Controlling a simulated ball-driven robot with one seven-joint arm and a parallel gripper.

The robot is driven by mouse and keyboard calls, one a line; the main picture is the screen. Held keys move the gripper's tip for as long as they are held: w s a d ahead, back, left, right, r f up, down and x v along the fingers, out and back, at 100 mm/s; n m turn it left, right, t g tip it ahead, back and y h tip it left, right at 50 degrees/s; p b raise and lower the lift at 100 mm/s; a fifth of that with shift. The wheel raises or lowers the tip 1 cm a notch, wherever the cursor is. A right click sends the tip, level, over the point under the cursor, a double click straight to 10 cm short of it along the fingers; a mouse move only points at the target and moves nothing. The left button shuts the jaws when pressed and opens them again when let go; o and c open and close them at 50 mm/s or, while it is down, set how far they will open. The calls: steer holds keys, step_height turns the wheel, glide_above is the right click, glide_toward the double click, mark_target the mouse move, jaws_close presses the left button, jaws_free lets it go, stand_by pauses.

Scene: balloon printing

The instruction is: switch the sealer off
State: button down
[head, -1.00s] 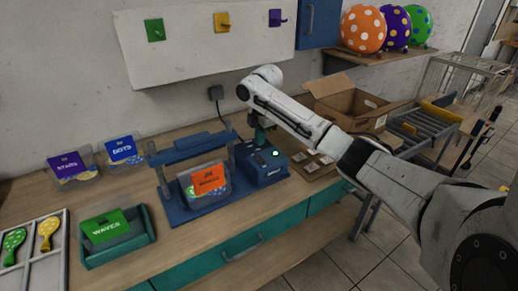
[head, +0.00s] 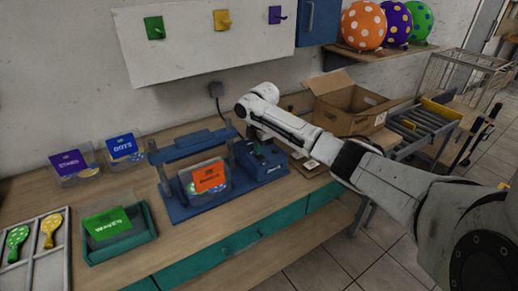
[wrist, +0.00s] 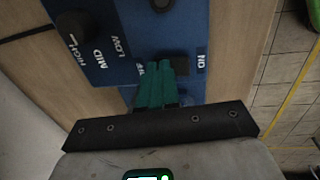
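The blue sealer (head: 188,212) stands on the bench with its control box (head: 262,172) at its right end. My gripper (head: 257,146) is over that box. In the wrist view the box's blue top (wrist: 115,50) carries a black dial (wrist: 73,27) marked HIGH, MID and LOW, and a dark switch (wrist: 183,66) between an ON label and a label mostly hidden by my fingers. My green fingers (wrist: 160,68) are together, with nothing seen between them, and their tips are at the switch. Whether they touch it, and the switch's position, I cannot tell.
A bag with an orange card (head: 209,178) stands at the sealer. A bag with a green card (head: 107,224) sits in a green tray, left of the sealer. An open cardboard box (head: 348,105) is behind my arm. A wall socket (head: 216,90) is above the sealer.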

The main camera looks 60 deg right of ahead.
steer(key=shift+s+a+f+p, duration=0.2)
steer(key=shift+s+a+p, duration=0.1)
steer(key=shift+p, duration=0.1)
steer(key=shift+s+a+p, duration=0.25)
steer(key=shift+s+p, duration=0.25)
steer(key=shift+p, duration=0.25)
steer(key=shift+r, duration=0.15)
